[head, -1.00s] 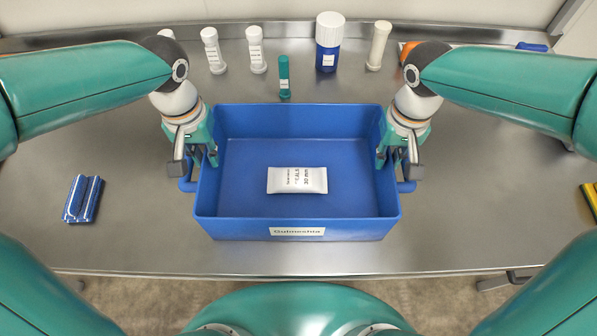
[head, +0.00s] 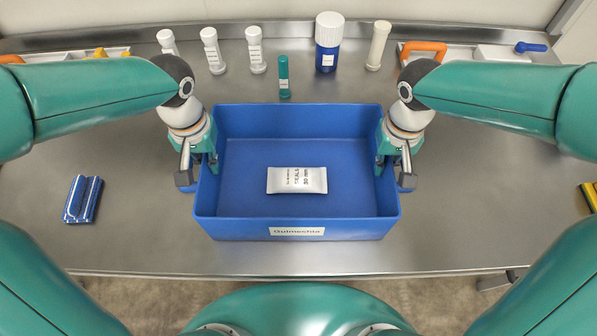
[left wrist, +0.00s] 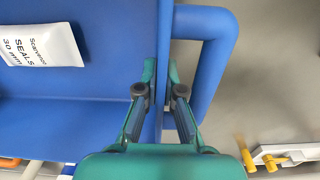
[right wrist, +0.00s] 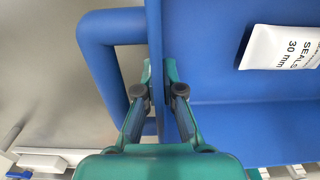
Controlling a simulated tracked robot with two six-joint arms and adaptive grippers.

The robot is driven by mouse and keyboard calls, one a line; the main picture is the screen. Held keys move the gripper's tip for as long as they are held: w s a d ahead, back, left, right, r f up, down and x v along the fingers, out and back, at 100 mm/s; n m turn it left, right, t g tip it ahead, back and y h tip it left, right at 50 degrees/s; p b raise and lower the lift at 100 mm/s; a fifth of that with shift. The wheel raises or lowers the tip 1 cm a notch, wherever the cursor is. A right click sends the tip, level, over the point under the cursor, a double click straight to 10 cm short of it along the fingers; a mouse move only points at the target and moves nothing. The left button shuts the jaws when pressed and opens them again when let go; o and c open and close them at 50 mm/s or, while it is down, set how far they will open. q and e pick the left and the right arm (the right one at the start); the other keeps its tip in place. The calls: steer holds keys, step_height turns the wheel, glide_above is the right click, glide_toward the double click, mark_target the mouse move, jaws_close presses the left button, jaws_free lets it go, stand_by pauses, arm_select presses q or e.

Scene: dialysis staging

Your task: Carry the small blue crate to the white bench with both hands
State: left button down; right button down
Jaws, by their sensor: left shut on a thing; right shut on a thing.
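The small blue crate (head: 300,229) sits on a steel table, with a white label on its front wall and a handle on each side. A white seals packet (head: 297,180) lies flat inside it. My left gripper (head: 211,169) is shut on the crate's left side wall; in the left wrist view its fingers (left wrist: 160,92) straddle the wall beside the handle (left wrist: 217,60). My right gripper (head: 383,169) is shut on the right side wall; in the right wrist view its fingers (right wrist: 157,92) straddle that wall beside the other handle (right wrist: 95,60). No white bench is recognisable.
White bottles (head: 211,50), a small green bottle (head: 284,76), a blue jar with white lid (head: 327,42) and a pale bottle (head: 378,46) stand behind the crate. Blue-and-white packs (head: 82,199) lie left. Bare steel table (head: 480,200) lies right.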

arm_select(q)
steer(key=shift+r, duration=0.15)
arm_select(e)
steer(key=shift+r, duration=0.15)
